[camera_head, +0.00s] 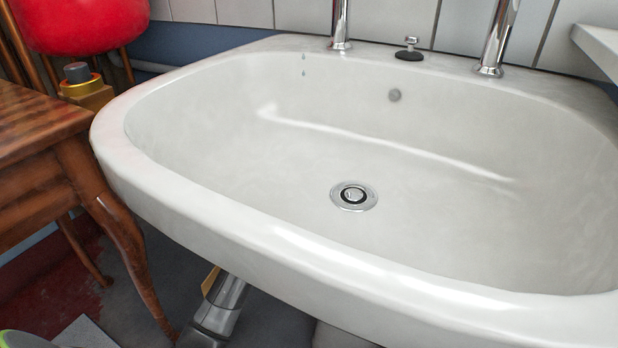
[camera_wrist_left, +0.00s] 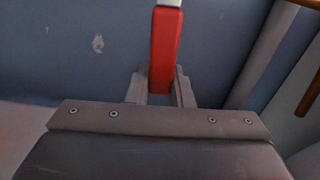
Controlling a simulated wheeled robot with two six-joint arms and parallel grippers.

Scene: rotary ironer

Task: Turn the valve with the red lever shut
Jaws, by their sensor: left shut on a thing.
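The red lever (camera_wrist_left: 165,45) stands upright in the left wrist view, with a pale grey piece at its top edge. My left gripper (camera_wrist_left: 160,92) is shut on the lever's lower end, one finger on each side. The body of the valve is not seen in the left wrist view, and I cannot make out the lever in the head view. The fingers of my left gripper do not show in the head view. My right gripper is in neither view.
A white sink (camera_head: 270,235) fills most of the head view, with a drain (camera_head: 354,196) and two chrome taps. A wooden table (camera_head: 45,150) stands at the left, a red tank (camera_head: 80,22) behind it. A blue wall (camera_wrist_left: 60,50) and pipes lie behind the lever.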

